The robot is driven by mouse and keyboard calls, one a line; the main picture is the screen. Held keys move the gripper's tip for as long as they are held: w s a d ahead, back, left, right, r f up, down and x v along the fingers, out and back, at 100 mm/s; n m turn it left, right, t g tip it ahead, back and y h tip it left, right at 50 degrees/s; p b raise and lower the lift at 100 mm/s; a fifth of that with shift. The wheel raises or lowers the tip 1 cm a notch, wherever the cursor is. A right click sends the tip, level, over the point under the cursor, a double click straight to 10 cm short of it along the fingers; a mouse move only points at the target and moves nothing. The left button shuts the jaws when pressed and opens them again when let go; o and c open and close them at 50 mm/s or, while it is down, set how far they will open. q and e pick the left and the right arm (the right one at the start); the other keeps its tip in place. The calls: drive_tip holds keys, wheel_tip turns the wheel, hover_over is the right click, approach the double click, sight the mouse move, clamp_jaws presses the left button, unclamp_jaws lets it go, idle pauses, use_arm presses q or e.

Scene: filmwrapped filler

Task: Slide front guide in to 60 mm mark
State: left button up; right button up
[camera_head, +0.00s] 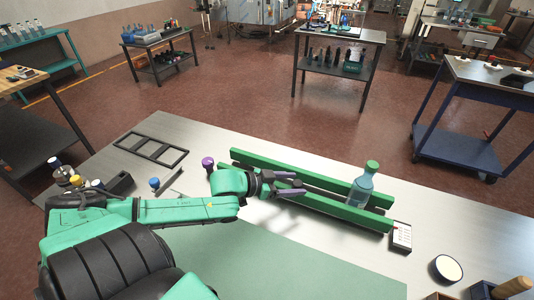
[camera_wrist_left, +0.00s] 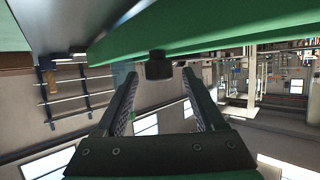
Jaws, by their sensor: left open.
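Two long green guides run side by side across the bench: the front guide (camera_head: 345,211) and the back guide (camera_head: 300,167). A teal bottle with a green cap (camera_head: 362,187) stands upright between them near their right end. My left gripper (camera_head: 290,185) is open near the left part of the front guide. In the left wrist view, a green bar (camera_wrist_left: 220,35) crosses above the open left gripper (camera_wrist_left: 160,73), and a dark knob (camera_wrist_left: 159,67) shows just beyond and between the fingertips. Contact cannot be told. No 60 mm mark is legible. My right gripper is out of view.
A small card with dark marks (camera_head: 401,236) lies by the guides' right end. A white-topped round container (camera_head: 447,268) stands at front right. A purple-topped knob (camera_head: 208,163) and a black frame (camera_head: 151,149) are to the left. A green mat (camera_head: 290,265) covers the bench front.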

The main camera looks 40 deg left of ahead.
use_arm(q)
drive_tip(key=p+v, duration=0.7)
drive_tip(key=v, duration=0.5)
drive_tip(key=shift+s+a+r+p, duration=0.15)
drive_tip(key=shift+s+r+p, duration=0.05)
drive_tip(key=shift+s+p, duration=0.1)
drive_tip(key=shift+w, duration=0.1)
